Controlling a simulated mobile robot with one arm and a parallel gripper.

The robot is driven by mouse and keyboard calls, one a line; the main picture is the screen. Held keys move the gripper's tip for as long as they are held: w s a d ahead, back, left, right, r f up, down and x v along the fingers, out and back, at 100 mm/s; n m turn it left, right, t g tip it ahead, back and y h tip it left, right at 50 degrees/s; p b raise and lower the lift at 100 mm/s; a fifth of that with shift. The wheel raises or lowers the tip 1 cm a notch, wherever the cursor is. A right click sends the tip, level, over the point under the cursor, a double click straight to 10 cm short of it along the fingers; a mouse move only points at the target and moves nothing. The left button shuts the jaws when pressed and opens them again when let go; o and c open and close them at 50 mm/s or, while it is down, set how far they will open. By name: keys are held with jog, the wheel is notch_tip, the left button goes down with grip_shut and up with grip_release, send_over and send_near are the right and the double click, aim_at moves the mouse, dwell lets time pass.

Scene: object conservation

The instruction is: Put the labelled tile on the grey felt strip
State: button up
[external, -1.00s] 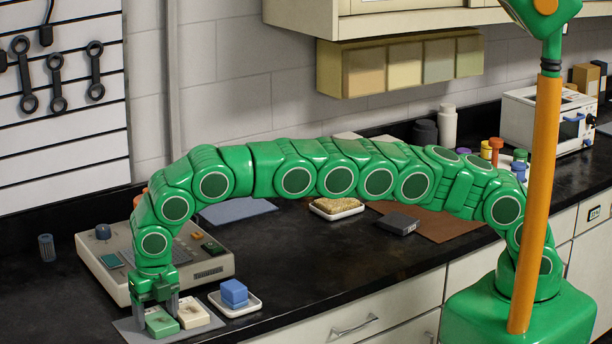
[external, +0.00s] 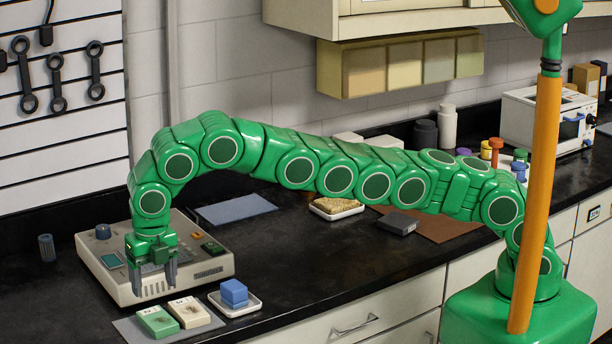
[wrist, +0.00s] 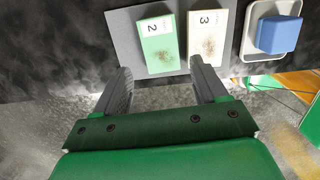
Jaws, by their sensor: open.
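A pale green tile with a white label reading 2 (external: 157,322) lies flat on the grey felt strip (external: 129,330) at the counter's front left. A cream tile labelled 3 (external: 189,312) lies beside it on the same strip. The wrist view shows the green tile (wrist: 158,45), the cream tile (wrist: 208,40) and the strip (wrist: 124,42), with dark smudges on both tiles. My gripper (external: 154,287) is open and empty, raised above and apart from the tiles. In the wrist view its fingers (wrist: 158,72) are spread, with nothing between them.
A blue block (external: 234,292) sits in a white dish (external: 252,305) just right of the strip. A beige instrument (external: 205,284) with knobs stands behind the tiles. A blue mat (external: 236,209), a sponge on a white dish (external: 336,207) and a dark box (external: 398,224) lie farther back.

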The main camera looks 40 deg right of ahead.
jog(key=shift+s+r, duration=0.15)
jog(key=shift+r, duration=1.6)
